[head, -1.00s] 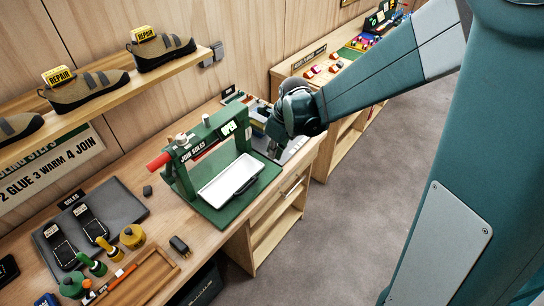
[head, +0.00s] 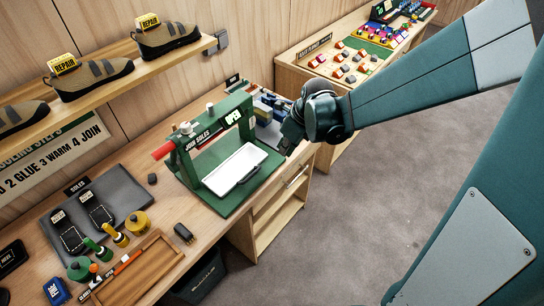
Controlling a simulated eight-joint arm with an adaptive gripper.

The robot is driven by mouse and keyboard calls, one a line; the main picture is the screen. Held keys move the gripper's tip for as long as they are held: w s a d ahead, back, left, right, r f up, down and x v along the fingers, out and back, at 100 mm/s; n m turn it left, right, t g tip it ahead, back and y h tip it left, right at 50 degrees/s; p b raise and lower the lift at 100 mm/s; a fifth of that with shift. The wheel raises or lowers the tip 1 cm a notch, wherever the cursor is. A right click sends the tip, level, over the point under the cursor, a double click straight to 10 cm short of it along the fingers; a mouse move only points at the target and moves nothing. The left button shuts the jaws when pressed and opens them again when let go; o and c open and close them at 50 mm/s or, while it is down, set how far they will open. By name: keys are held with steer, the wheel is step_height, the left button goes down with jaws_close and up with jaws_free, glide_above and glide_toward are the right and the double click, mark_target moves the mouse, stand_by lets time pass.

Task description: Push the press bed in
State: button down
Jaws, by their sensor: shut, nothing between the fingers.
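The green press (head: 222,144), labelled "JOIN SOLES", stands on the workbench, with a red handle at its left and an "OPEN" sign on its frame. Its white press bed (head: 236,169) sticks out of the frame towards the bench front and has a dark handle along its front edge. The bed looks empty. My gripper (head: 286,150) is to the right of the bed, near the bench's right front edge. It is shut, and its fingertips are small and dark in this view. I see a gap between it and the bed, though depth is hard to judge.
A shelf (head: 112,78) with several repair shoes runs above the bench at the left. A dark mat (head: 125,191) with soles, glue pots and a wooden tray (head: 141,272) lie left of the press. The floor (head: 370,200) in front is clear.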

steer(key=s, duration=0.1)
steer(key=s+d, duration=0.1)
steer(key=shift+s+t, duration=0.3)
steer(key=shift+f, duration=0.2)
steer(key=shift+b+x, duration=0.3)
steer(key=shift+x, duration=4.45)
steer(key=shift+w+a, duration=1.4)
steer(key=shift+a, duration=0.2)
steer(key=shift+w+a, duration=0.1)
